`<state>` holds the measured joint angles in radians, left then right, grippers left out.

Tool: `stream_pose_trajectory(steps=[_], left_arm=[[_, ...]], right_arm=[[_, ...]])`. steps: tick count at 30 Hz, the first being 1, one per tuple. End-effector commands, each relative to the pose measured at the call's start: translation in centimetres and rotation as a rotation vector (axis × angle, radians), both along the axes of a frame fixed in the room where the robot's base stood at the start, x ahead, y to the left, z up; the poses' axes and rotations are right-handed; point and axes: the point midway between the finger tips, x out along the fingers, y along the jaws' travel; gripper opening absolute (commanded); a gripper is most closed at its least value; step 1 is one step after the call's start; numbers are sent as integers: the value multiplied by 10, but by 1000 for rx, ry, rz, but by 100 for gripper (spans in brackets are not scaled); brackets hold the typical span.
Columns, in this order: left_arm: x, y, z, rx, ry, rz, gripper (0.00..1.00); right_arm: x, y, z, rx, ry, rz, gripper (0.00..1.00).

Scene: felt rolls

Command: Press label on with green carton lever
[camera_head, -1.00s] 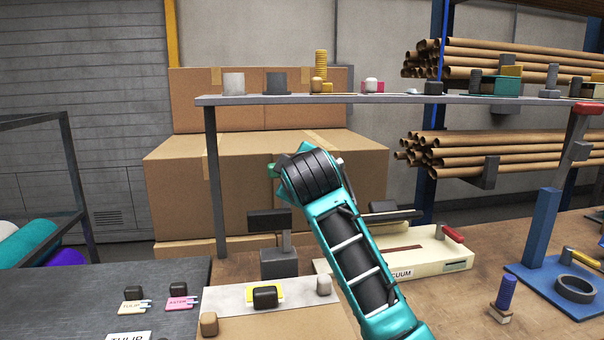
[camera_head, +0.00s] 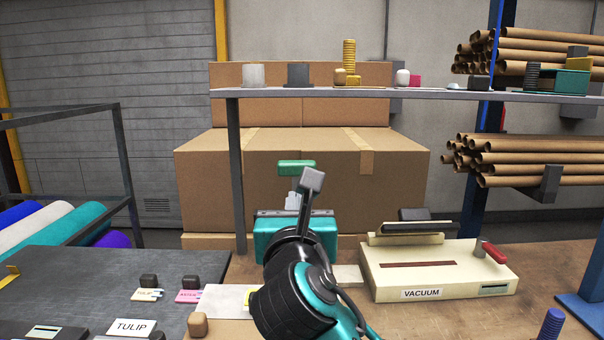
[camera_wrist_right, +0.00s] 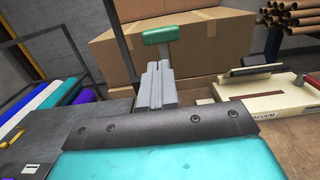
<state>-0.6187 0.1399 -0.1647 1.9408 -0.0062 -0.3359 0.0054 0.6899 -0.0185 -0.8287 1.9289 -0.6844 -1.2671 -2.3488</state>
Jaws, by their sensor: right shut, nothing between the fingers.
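The green lever handle (camera_head: 297,167) is a short horizontal bar, seen against the large cardboard boxes. It also shows at the top of the right wrist view (camera_wrist_right: 163,34), just beyond my right gripper's fingertips. My right gripper (camera_head: 293,200) is shut and empty, its grey fingers (camera_wrist_right: 155,86) together and pointing at the handle. I cannot tell whether they touch it. The lever's base is hidden behind my gripper. My left gripper is not in view.
A cream vacuum sealer (camera_head: 440,272) with a red handle stands right of my gripper. A grey shelf (camera_head: 420,93) with small items spans above. A dark mat (camera_head: 60,270) with a TULIP card (camera_head: 130,327) lies left. Large cartons (camera_head: 215,190) stand behind.

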Motion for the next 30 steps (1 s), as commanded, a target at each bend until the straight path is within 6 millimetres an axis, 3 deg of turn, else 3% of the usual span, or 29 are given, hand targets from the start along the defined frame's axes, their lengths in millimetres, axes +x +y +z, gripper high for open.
stream_pose_trajectory(steps=[18,24,30], left_arm=[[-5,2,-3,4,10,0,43],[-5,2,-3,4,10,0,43],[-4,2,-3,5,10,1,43]], right_arm=[[105,0,7,5,3,-2,0],[125,0,8,6,2,-1,0],[134,-1,8,6,3,0,0]])
